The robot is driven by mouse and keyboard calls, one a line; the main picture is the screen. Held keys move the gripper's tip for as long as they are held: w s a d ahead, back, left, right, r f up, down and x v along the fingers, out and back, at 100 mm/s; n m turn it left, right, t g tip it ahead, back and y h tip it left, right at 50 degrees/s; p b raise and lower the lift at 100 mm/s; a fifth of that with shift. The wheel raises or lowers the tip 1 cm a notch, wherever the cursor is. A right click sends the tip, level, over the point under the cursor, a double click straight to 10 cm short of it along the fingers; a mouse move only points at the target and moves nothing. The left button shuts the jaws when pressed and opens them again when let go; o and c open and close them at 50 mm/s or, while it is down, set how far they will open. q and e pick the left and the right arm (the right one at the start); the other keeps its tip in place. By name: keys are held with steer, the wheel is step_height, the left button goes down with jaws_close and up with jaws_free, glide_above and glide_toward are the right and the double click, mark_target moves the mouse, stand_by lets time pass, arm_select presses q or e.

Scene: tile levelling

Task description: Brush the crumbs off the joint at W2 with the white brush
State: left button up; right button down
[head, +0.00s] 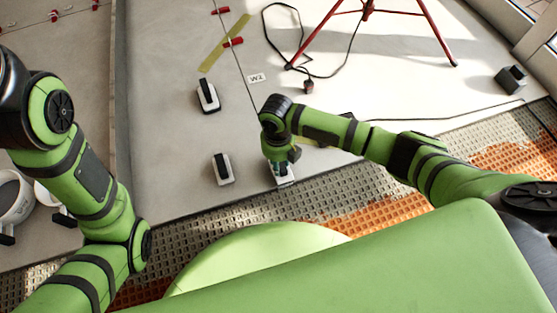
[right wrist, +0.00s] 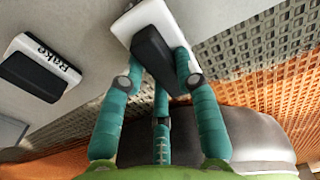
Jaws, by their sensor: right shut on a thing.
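My right gripper (head: 283,155) is shut on a white tool with a black grip (head: 284,179), near the tile's front edge. In the right wrist view, my teal fingers (right wrist: 158,75) close around its black grip, with the white body (right wrist: 132,20) beyond; no label shows, so I cannot tell if it is the white brush or if it is lifted. The W2 label (head: 257,78) lies beside a thin dark joint (head: 241,75) further back. Crumbs are too small to make out. My left arm shows, but its gripper is out of view.
Two similar white-and-black tools, one further back (head: 207,96) and one nearer (head: 222,168), stand left of my right gripper. The right wrist view shows a tool labelled "Rake" (right wrist: 40,68). A red tripod (head: 367,8), black cable (head: 333,72) and yellow strip (head: 225,42) lie further back.

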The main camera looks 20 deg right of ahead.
steer(key=shift+f, duration=0.2)
steer(key=shift+w, duration=0.1)
steer(key=shift+w+b, duration=0.35)
steer(key=shift+w, duration=0.05)
steer(key=shift+w+b, duration=1)
steer(key=shift+w, duration=0.95)
steer(key=shift+w+a+b, duration=0.15)
steer(key=shift+w+b, duration=0.7)
steer(key=shift+w, duration=0.25)
